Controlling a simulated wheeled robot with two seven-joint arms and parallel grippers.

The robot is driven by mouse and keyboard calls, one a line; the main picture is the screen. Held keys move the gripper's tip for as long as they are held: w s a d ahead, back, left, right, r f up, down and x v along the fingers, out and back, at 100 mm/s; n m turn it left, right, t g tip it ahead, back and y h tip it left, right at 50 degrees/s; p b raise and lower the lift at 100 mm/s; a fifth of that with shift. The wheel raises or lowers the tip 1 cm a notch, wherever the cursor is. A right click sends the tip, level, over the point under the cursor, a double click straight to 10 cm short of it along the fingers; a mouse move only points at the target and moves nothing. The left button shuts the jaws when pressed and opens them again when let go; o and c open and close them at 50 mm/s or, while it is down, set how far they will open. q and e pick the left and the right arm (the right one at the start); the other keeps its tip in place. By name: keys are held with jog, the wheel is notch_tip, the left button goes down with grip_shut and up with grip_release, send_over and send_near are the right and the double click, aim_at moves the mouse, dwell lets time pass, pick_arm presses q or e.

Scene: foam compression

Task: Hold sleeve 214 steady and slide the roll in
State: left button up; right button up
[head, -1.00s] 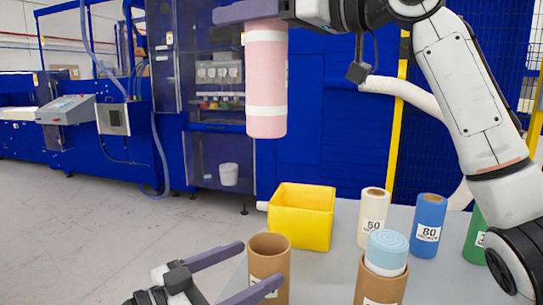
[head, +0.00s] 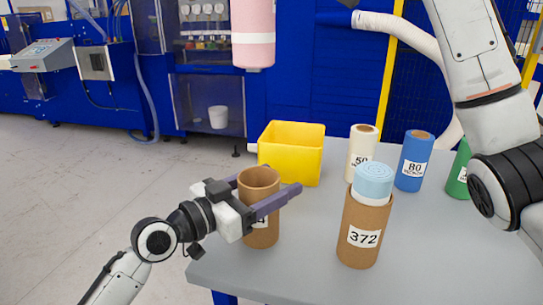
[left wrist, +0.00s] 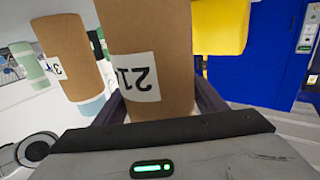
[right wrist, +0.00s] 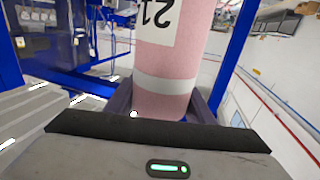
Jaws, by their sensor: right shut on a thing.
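The brown sleeve (head: 262,228) stands upright on the table, its label partly hidden; in the left wrist view the sleeve (left wrist: 175,60) shows "21" upside down. My left gripper (head: 268,190) has one finger on each side of the sleeve, jaws open around it. It also shows in the left wrist view (left wrist: 160,100). My right gripper (right wrist: 160,100) is shut on the roll (right wrist: 165,70), whose label shows "21" upside down; that gripper is above the head view.
Sleeve 372 (head: 364,228) with a light blue roll (head: 372,180) inside stands to the right. The yellow bin (head: 290,155), cream roll 50 (head: 360,143), blue roll 80 (head: 414,160) and a green roll (head: 459,170) stand behind. The table front (head: 440,260) is clear.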

aim_at(246, 62)
pick_arm(q)
jog(key=c, duration=0.6)
pick_arm(e)
jog(key=f+m+t+h, duration=0.1)
jog(key=f+t+h, duration=0.1)
jog(key=f, duration=0.2)
jog(key=w+f+m+t+h, duration=0.1)
jog(key=f+m+h, duration=0.1)
jog(key=f, duration=0.2)
jog(key=f+m+t+h, duration=0.1)
jog(key=f+m+t, duration=0.1)
jog(key=f, duration=0.2)
jog(key=shift+w+d+f+t+h, duration=0.2)
jog(key=shift+f+t+h, duration=0.1)
jog(key=shift+f+h, duration=0.1)
jog(key=shift+s+d+f+m+t+h, duration=0.2)
jog(key=shift+d+f+m+t+h, duration=0.15)
jog(key=shift+d+m+h, duration=0.2)
jog(key=shift+f, duration=2.25)
jog(key=shift+r, duration=0.1)
